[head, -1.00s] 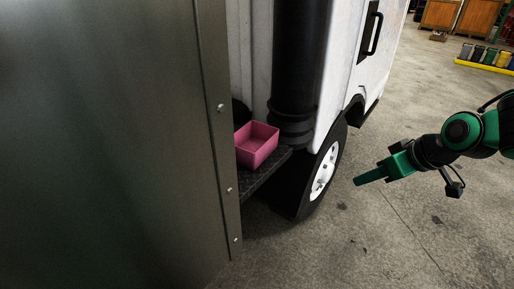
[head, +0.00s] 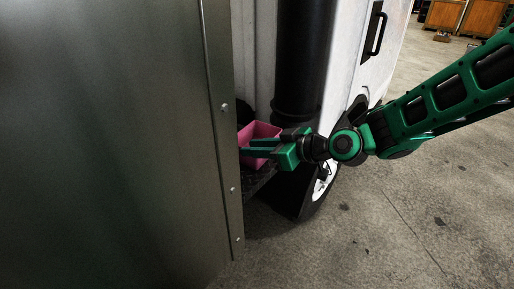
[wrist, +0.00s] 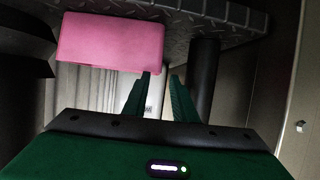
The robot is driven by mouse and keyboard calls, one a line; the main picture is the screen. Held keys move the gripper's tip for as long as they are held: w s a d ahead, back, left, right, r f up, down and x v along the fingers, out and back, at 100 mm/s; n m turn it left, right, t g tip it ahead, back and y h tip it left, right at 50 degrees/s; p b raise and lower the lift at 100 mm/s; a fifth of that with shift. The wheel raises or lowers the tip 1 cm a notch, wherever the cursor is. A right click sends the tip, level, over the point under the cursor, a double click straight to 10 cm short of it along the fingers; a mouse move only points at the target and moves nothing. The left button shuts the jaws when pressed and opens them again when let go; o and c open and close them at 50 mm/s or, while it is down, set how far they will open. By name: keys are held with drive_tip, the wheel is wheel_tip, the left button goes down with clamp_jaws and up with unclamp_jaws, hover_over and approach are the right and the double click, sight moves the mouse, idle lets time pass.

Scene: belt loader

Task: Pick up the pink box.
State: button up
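The pink box (head: 262,130), open at the top, sits on a dark ledge beside the truck, partly hidden by my gripper in the head view. My gripper (head: 241,146) reaches in from the right, its two fingers apart and overlapping the box's front in the picture. In the wrist view the pink box (wrist: 110,42) is at the upper left, against the tread-plate ledge. My open gripper (wrist: 160,82) has its fingers toward the right end of the box there, with nothing visible between them. Whether a finger touches the box cannot be told.
The tread-plate ledge (wrist: 225,32) carries the box. A large grey metal panel (head: 120,140) blocks the left side. A black vertical pipe (head: 302,60) and the white truck body (head: 350,75) stand behind. The concrete floor (head: 400,220) at the right is clear.

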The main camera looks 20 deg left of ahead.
sight(238, 147)
drive_tip(key=shift+x, duration=2.75)
drive_tip(key=shift+w+d, duration=0.15)
drive_tip(key=shift+c, duration=0.6)
clamp_jaws()
